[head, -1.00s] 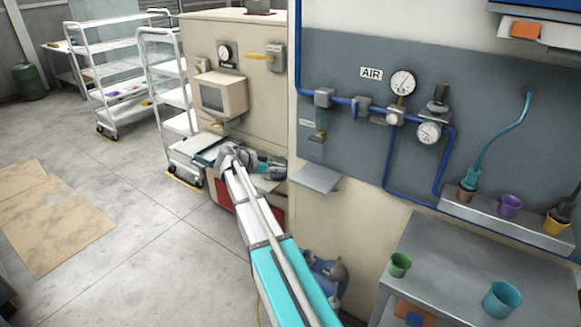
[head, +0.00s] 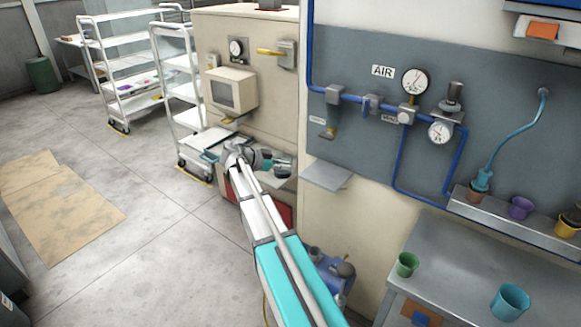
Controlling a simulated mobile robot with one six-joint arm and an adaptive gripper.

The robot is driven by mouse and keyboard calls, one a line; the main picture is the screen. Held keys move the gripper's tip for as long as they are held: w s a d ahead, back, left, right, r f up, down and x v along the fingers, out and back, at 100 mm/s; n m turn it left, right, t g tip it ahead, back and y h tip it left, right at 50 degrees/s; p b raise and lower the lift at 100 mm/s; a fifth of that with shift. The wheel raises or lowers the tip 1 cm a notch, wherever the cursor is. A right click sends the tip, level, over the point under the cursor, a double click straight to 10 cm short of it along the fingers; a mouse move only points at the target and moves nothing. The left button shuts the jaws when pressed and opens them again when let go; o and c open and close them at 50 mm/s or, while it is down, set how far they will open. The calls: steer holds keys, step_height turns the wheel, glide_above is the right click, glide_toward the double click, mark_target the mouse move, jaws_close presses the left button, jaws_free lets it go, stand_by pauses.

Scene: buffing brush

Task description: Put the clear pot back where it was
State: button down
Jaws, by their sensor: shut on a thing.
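My arm reaches from the bottom of the head view toward the cream machine at the back. Its end, with my gripper (head: 267,162), is small and partly hidden by my own wrist links. The fingers themselves are too small to make out.
A grey bench (head: 455,265) at the lower right bears a green pot (head: 407,264) and a teal pot (head: 509,302). A wall shelf (head: 510,226) holds a purple pot (head: 521,207) and others. White trolleys (head: 178,100) stand left of the machine. The floor at left is open.

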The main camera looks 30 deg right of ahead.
steer(key=s+a+r+n+t+p, duration=0.3)
steer(key=a, duration=0.4)
steer(key=s+a+r+n+t+p, duration=0.3)
steer(key=a, duration=0.4)
steer(key=shift+r+t, duration=0.25)
steer(key=shift+t, duration=0.15)
